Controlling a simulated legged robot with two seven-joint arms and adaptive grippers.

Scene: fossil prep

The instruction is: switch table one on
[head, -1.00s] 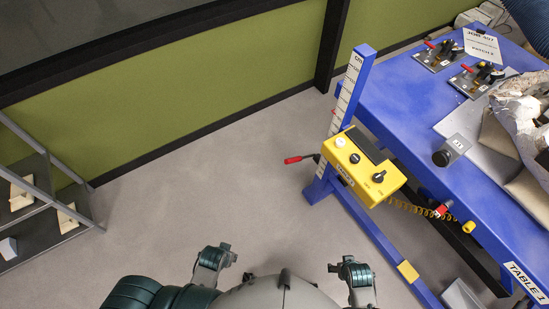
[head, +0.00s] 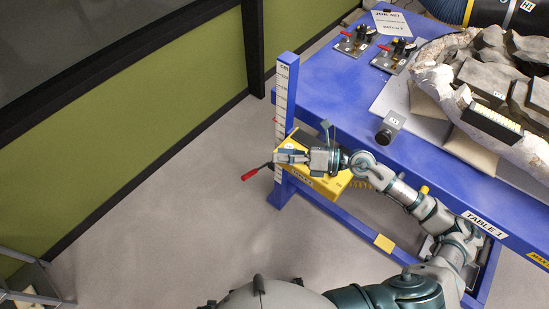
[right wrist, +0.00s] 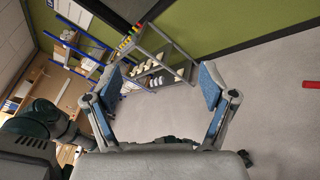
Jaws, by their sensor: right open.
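Table one (head: 345,85) is the blue table on the right, with a "TABLE 1" label on its front edge. A yellow control box (head: 330,187) hangs at its left end by the scale post. My right gripper (head: 302,142) is open and empty, over or in front of the box in the head view. My left gripper is not clearly seen.
A red-handled crank (head: 250,174) sticks out left of the post (head: 285,100).

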